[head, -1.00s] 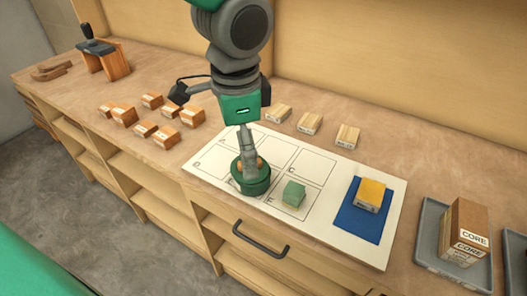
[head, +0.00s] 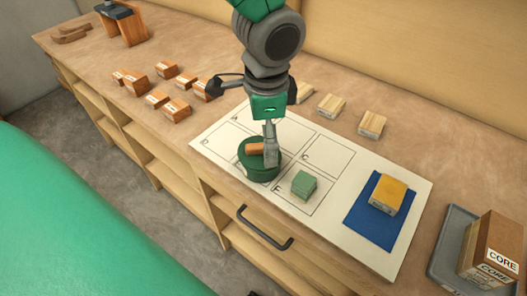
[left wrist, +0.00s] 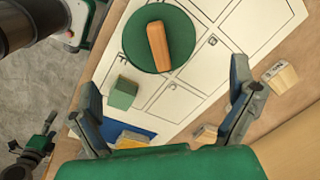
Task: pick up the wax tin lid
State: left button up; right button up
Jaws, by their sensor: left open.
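The wax tin lid (head: 259,172) is a round dark green piece lying on the white ruled sheet, with a wooden bar (head: 256,149) across its top. It also shows in the left wrist view (left wrist: 181,30), near the top edge. My left gripper (head: 270,150) comes down from above over the lid. In the head view its fingers line up and overlap the lid, hiding part of it. In the left wrist view the open fingers (left wrist: 165,88) stand wide apart with nothing between them, and the lid lies beyond them.
A green block (head: 304,184) stands beside the lid on the white sheet (head: 330,165). A yellow-topped block (head: 388,195) sits on a blue square (head: 365,225). Several wooden blocks lie behind and left. A grey tray (head: 445,250) holds CORE blocks at right.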

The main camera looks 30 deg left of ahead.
aim_at(255, 147)
pick_arm(q)
jog(key=f, duration=0.1)
jog(key=a+f, duration=0.1)
jog(key=f, duration=0.1)
jog(key=a+f, duration=0.1)
jog(key=shift+s+a+f+b, duration=0.15)
jog(key=shift+s+f+b, duration=0.15)
jog(key=shift+f+b, duration=0.1)
jog(key=shift+w+f, duration=0.1)
jog(key=shift+f, duration=0.1)
jog(key=shift+d+r, duration=0.1)
jog(key=shift+d, duration=0.35)
jog(key=c, duration=0.3)
jog(key=shift+d+r, duration=0.1)
jog(key=shift+d, duration=0.05)
jog(key=c, duration=1.3)
jog(key=shift+s+a, duration=0.2)
jog(key=shift+a, duration=0.1)
jog(key=shift+c, duration=1)
jog(key=shift+c, duration=0.5)
